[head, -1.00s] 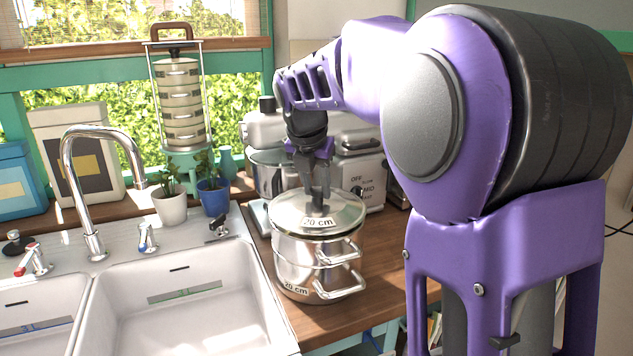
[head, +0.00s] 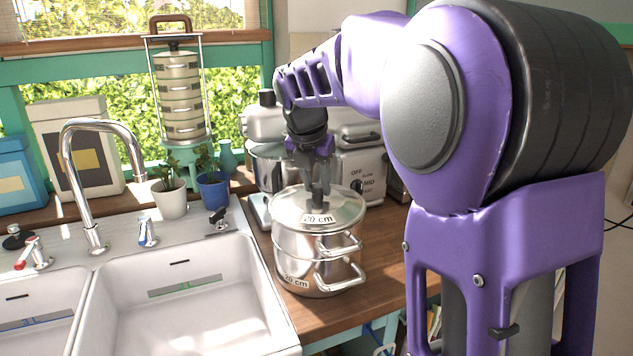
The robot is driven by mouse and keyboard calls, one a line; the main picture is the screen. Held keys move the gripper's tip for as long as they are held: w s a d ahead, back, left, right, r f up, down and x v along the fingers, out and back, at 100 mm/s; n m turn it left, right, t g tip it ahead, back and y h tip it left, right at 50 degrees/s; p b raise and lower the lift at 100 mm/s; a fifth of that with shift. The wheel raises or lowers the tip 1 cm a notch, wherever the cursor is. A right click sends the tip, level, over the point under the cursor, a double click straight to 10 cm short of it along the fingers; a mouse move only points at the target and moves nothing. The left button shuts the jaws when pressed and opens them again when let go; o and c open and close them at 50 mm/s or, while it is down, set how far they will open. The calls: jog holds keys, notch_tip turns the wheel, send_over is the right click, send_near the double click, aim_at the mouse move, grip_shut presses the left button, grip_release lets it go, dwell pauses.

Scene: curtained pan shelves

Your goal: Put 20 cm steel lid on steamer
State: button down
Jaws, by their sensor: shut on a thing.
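The steel lid (head: 343,208), labelled "20 cm", lies level over the top of the steel steamer (head: 293,249). The steamer is a stacked two-part pot with side handles, also labelled "20 cm" low on its front. It stands on the wooden counter. My gripper (head: 318,198) points straight down and is shut on the lid's knob, which the fingers mostly hide. The lid appears to rest on the steamer's rim; I cannot tell whether a small gap is left.
A white double sink (head: 185,305) with a chrome tap (head: 95,190) is on the left. A mixer-like appliance (head: 275,155) and a white cooker with a dial (head: 362,180) stand close behind the steamer. Potted plants (head: 213,192) line the sill. Bare wooden counter (head: 385,270) lies right of the steamer.

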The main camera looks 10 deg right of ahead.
jog(key=shift+f, duration=0.25)
jog(key=shift+c, duration=2.3)
grip_release()
jog(key=p+v, duration=0.2)
jog(key=v, duration=1.5)
jog(key=shift+r, duration=0.15)
jog(key=shift+s, duration=0.1)
